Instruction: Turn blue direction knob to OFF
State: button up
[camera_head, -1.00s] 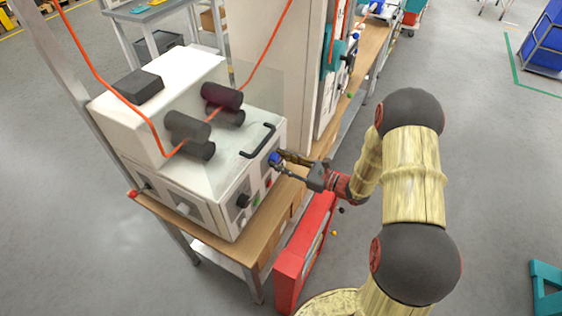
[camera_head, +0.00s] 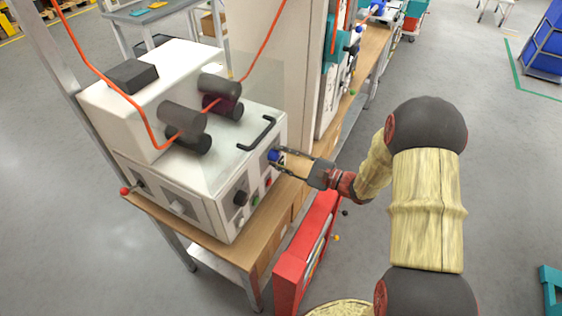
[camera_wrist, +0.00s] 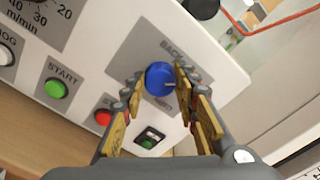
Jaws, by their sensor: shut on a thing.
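The blue direction knob (camera_wrist: 159,78) sits on a grey plate on the front of the white machine. It also shows in the head view (camera_head: 274,155). A short light mark shows on the knob's right side. Lettering starting "BACK" is printed above it; the lettering below is partly hidden by a finger. My gripper (camera_wrist: 160,84) has one finger on each side of the knob and is shut on it. In the head view my gripper (camera_head: 281,160) reaches the machine from the right.
A green START button (camera_wrist: 55,89), a red button (camera_wrist: 103,117) and a small rocker switch (camera_wrist: 150,138) sit near the knob. A black handle (camera_head: 258,135) is on the machine's top. A red cabinet (camera_head: 305,255) stands below my arm.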

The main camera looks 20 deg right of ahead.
jog(key=shift+n, duration=0.3)
jog(key=o, duration=1.1)
jog(key=shift+o, duration=0.3)
jog(key=v, duration=1.2)
